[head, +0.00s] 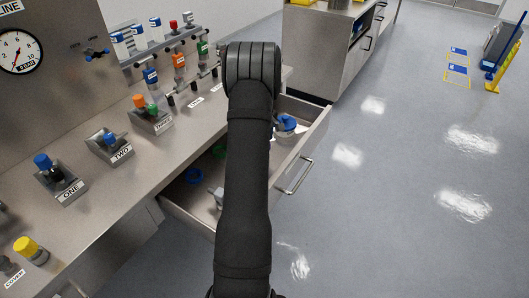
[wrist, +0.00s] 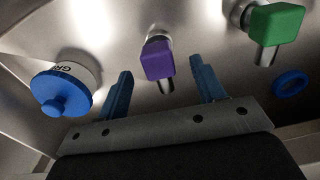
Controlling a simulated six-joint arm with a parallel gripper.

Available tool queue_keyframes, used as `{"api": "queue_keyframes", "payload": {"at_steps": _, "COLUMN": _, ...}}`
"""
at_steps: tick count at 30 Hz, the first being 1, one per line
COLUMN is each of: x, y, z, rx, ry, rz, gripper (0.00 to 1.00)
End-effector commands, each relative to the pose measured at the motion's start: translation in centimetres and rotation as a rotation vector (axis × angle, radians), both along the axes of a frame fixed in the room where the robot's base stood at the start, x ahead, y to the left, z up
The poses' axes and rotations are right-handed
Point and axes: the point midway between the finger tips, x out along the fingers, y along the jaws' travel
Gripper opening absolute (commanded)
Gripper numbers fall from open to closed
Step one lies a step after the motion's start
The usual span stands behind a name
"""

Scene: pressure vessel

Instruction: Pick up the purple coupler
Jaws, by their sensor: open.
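The purple coupler (wrist: 159,62) has a block-shaped purple body and metal ends. In the wrist view it lies on the metal drawer floor at upper middle. My gripper (wrist: 161,70) has two blue fingers, spread open and empty. The coupler appears between them in the picture; I cannot tell how far it is from the fingertips. In the head view my arm hides the gripper and the purple coupler.
The open drawer (head: 314,137) also holds a white jar with a blue lid (wrist: 66,89), a green coupler (wrist: 275,22) and a blue ring (wrist: 290,84). The drawer walls enclose this space. The bench (head: 85,118) with labelled holders stands left.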

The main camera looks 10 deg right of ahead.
Motion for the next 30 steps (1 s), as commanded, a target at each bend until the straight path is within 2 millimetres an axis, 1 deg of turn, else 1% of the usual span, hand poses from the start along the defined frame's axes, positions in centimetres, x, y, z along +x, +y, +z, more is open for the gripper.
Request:
{"api": "queue_keyframes", "payload": {"at_steps": 1, "x": 0.0, "y": 0.0, "z": -0.5, "rx": 0.0, "ry": 0.001, "rz": 0.0, "gripper": 0.63}}
{"api": "queue_keyframes", "payload": {"at_steps": 8, "x": -0.1, "y": -0.1, "z": -1.7, "rx": 0.0, "ry": 0.001, "rz": -0.001, "gripper": 0.63}}
{"api": "queue_keyframes", "payload": {"at_steps": 15, "x": -0.2, "y": -0.2, "z": -5.2, "rx": 0.002, "ry": 0.003, "rz": -0.001, "gripper": 0.63}}
{"api": "queue_keyframes", "payload": {"at_steps": 17, "x": -0.2, "y": -0.2, "z": -5.8, "rx": 0.001, "ry": 0.001, "rz": -0.001, "gripper": 0.63}}
{"api": "queue_keyframes", "payload": {"at_steps": 19, "x": -0.1, "y": -0.2, "z": -6.1, "rx": 0.001, "ry": -0.001, "rz": -0.001, "gripper": 0.63}}
{"api": "queue_keyframes", "payload": {"at_steps": 24, "x": -0.1, "y": -0.2, "z": -6.1, "rx": 0.0, "ry": -0.001, "rz": -0.001, "gripper": 0.63}}
{"api": "queue_keyframes", "payload": {"at_steps": 26, "x": -0.1, "y": -0.2, "z": -6.1, "rx": 0.0, "ry": -0.001, "rz": -0.001, "gripper": 0.51}}
{"api": "queue_keyframes", "payload": {"at_steps": 30, "x": -0.1, "y": -0.2, "z": -6.1, "rx": 0.0, "ry": -0.001, "rz": -0.001, "gripper": 0.23}}
